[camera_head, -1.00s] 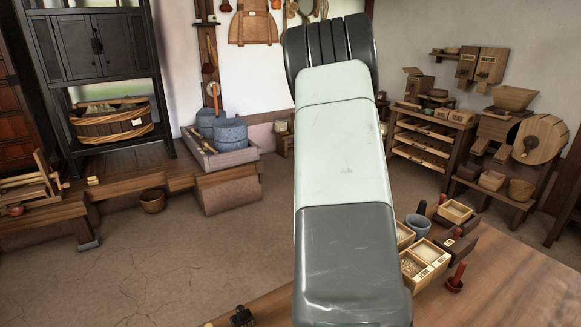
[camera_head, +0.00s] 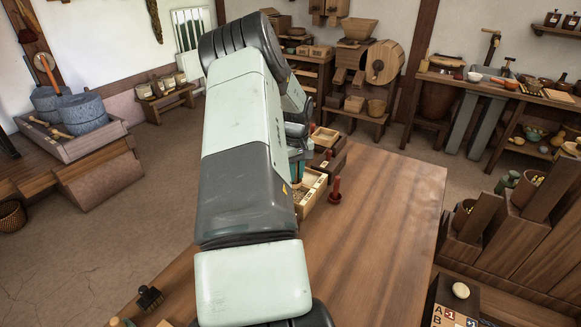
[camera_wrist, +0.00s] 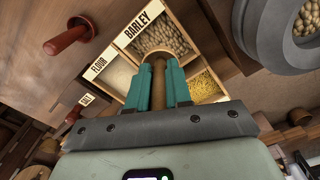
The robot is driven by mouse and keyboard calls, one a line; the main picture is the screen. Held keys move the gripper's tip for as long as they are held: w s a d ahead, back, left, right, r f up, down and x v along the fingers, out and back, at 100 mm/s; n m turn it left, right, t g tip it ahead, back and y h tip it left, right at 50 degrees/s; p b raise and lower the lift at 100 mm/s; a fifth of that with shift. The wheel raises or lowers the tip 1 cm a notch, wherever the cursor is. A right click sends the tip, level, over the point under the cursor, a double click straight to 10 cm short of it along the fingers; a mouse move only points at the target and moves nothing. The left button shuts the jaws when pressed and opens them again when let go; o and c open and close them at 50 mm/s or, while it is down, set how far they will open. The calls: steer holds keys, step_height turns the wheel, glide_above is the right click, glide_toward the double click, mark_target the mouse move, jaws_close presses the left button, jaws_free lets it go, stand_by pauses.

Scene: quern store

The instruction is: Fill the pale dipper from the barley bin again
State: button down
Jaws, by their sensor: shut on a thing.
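The barley bin (camera_wrist: 153,36) is a pale wooden compartment labelled BARLEY, with tan grain in it, at the top middle of the wrist view. My gripper (camera_wrist: 159,78) is shut on a brown upright handle, which I take to be the dipper's (camera_wrist: 158,92). The handle's far end meets the barley bin in the picture. The dipper's bowl is hard to make out there, and I cannot tell what it holds. In the head view my arm covers most of the boxes (camera_head: 313,186) and the dipper.
A compartment labelled FLOUR (camera_wrist: 118,74) and one with yellow contents (camera_wrist: 205,87) adjoin the barley. A grey round vessel (camera_wrist: 278,45) with grain stands at the upper right.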

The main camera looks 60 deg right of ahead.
steer(key=shift+f, duration=3.65)
steer(key=shift+r, duration=4.1)
